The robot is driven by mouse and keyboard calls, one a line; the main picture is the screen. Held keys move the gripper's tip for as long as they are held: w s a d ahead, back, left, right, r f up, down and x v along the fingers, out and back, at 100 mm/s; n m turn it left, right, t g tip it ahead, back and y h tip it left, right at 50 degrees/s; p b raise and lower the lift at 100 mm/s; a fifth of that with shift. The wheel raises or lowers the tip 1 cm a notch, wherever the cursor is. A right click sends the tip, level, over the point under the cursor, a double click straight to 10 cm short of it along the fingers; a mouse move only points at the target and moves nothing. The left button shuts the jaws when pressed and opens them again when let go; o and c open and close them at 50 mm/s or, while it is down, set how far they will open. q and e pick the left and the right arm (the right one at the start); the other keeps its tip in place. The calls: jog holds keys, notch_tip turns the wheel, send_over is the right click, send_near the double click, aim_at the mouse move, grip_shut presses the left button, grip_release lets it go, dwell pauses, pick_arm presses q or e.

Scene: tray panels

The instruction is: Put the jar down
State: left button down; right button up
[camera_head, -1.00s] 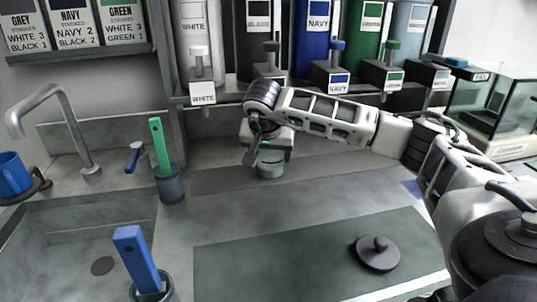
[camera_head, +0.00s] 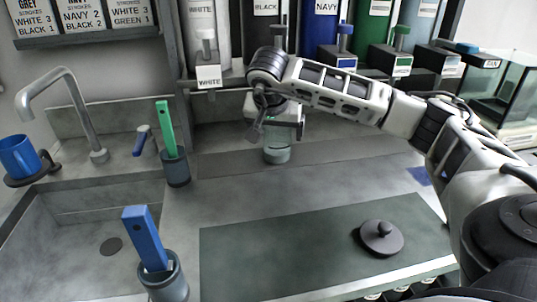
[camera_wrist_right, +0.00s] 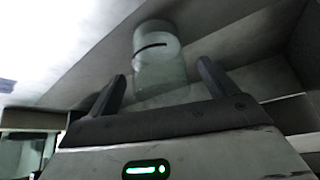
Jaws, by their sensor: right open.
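The jar (camera_head: 277,154) is a small glass jar with a pale, greenish look. It stands upright on the grey counter strip below the dispensers. My right gripper (camera_head: 276,136) is just above and behind it in the head view, partly covering its top. In the right wrist view the jar (camera_wrist_right: 158,60) shows beyond and between the two spread fingers of my right gripper (camera_wrist_right: 160,88), with clear gaps on both sides. A dark line crosses its wall. My left gripper is not in view.
Dispensers labelled WHITE, BLACK and NAVY (camera_head: 319,25) stand behind. A dark lid (camera_head: 381,238) lies on the green mat (camera_head: 285,250). Left are a sink (camera_head: 80,240), a tap (camera_head: 70,95), a blue mug (camera_head: 17,155) and cups holding a green (camera_head: 165,128) and a blue handle (camera_head: 145,237).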

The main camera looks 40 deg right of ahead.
jog(key=s+a, duration=0.2)
jog(key=a, duration=0.1)
jog(key=s+a, duration=0.3)
jog(key=s+a+b, duration=0.1)
jog(key=s+a, duration=0.1)
jog(key=a, duration=0.1)
jog(key=shift+s+f, duration=0.15)
jog(key=shift+s, duration=0.05)
